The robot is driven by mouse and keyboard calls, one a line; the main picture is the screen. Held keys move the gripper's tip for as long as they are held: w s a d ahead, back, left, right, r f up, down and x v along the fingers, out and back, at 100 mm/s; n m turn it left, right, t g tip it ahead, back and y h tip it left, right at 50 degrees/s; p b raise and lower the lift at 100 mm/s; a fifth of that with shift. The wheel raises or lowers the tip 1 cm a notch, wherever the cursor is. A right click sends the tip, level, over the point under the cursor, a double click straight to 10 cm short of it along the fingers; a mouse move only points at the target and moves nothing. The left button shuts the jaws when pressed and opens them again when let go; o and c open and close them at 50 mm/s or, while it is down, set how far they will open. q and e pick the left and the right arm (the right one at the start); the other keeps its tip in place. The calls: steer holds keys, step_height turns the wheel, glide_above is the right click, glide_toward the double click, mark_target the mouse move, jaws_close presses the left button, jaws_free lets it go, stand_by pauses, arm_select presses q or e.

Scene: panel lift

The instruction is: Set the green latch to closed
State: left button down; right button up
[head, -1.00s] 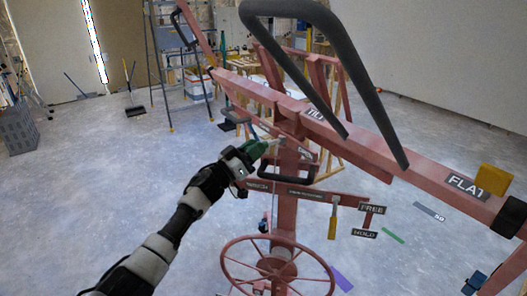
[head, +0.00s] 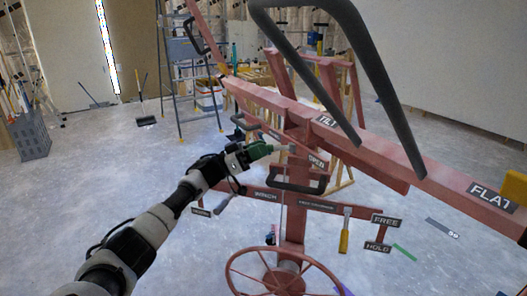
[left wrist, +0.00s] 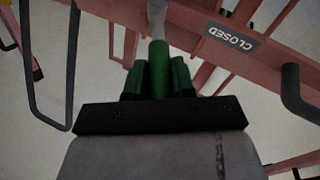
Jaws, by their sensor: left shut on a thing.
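The green latch is a green handle (left wrist: 158,62) on a pale grey shaft, seen in the left wrist view. My left gripper (left wrist: 160,82) is shut around this handle, with a finger on each side. In the head view my left gripper (head: 262,151) is at the red frame's post, and the latch's grey shaft (head: 284,148) points right from it, nearly level. An OPEN label (head: 317,162) is just right of the shaft. A CLOSED label (left wrist: 231,37) shows right of the handle in the left wrist view. My right gripper is not in view.
The red panel lift (head: 292,200) fills the right side, with a dark loop handle (head: 298,187) below the latch and a handwheel (head: 282,272) at the bottom. A yellow-handled lever (head: 344,235) hangs near the FREE label (head: 386,221).

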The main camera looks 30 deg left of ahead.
arm_select(q)
steer(key=c, duration=0.9)
jaws_free()
steer(key=shift+c, duration=0.2)
steer(key=shift+f, duration=0.1)
steer(key=shift+s+a+f, duration=0.2)
steer(key=shift+a, duration=0.05)
steer(key=b+v, duration=0.3)
steer(key=v, duration=0.3)
steer(key=shift+s+a, duration=0.25)
steer(key=shift+f, duration=0.15)
